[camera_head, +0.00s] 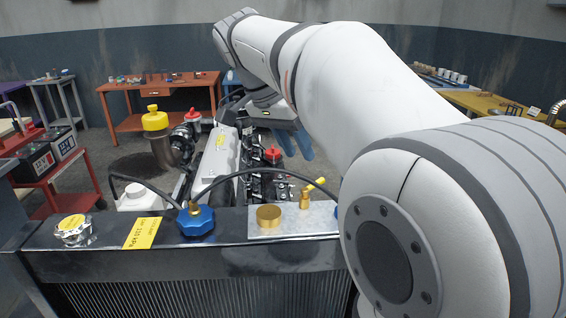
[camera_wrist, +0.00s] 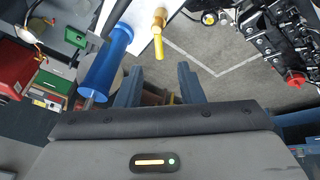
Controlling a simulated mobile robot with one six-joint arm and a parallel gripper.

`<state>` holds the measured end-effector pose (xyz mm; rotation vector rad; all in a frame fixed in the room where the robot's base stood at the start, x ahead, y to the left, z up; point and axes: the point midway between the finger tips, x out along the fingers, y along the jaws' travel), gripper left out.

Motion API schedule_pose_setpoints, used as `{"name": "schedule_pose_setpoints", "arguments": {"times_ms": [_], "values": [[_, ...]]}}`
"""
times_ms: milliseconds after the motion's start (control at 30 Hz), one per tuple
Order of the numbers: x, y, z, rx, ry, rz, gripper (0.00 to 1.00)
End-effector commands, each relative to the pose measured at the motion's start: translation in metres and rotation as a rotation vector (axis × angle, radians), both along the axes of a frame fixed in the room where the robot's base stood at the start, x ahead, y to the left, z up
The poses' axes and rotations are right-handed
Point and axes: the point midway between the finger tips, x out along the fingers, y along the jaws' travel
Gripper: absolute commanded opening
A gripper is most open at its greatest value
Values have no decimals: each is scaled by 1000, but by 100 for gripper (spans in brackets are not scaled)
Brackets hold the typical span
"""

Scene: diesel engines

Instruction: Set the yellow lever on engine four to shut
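A brass valve (camera_head: 305,198) with a yellow lever (camera_head: 317,186) stands on a pale plate (camera_head: 330,219) on top of the radiator at the front of an engine. The lever sticks out to the right and slightly upward in the head view. In the wrist view the brass valve (camera_wrist: 160,17) is at the top and the yellow lever (camera_wrist: 157,46) points down toward my gripper (camera_wrist: 158,76). My gripper (camera_head: 293,146), with its blue fingers spread and nothing between them, shows beyond the radiator in the head view. It appears apart from the lever. I cannot read the engine's number.
A blue knob (camera_head: 196,219) and a brass cap (camera_head: 268,216) sit beside the valve. A black hose (camera_head: 240,174) arches over the radiator. In the wrist view a blue cylindrical part (camera_wrist: 108,62) lies close to the left finger. Red caps (camera_head: 272,154) rise from the engine behind.

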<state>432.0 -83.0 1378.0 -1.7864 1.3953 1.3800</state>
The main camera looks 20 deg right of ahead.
Motion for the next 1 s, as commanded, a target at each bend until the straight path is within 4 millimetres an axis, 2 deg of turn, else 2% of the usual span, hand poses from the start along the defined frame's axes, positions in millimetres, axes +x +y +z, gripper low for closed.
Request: {"name": "schedule_pose_setpoints", "arguments": {"times_ms": [533, 867, 1000], "values": [[-1, -26, -64, 1, 1, 10, 34], [-1, -28, -69, 1, -1, 14, 34], [-1, -27, -69, 1, 0, 14, 24]]}}
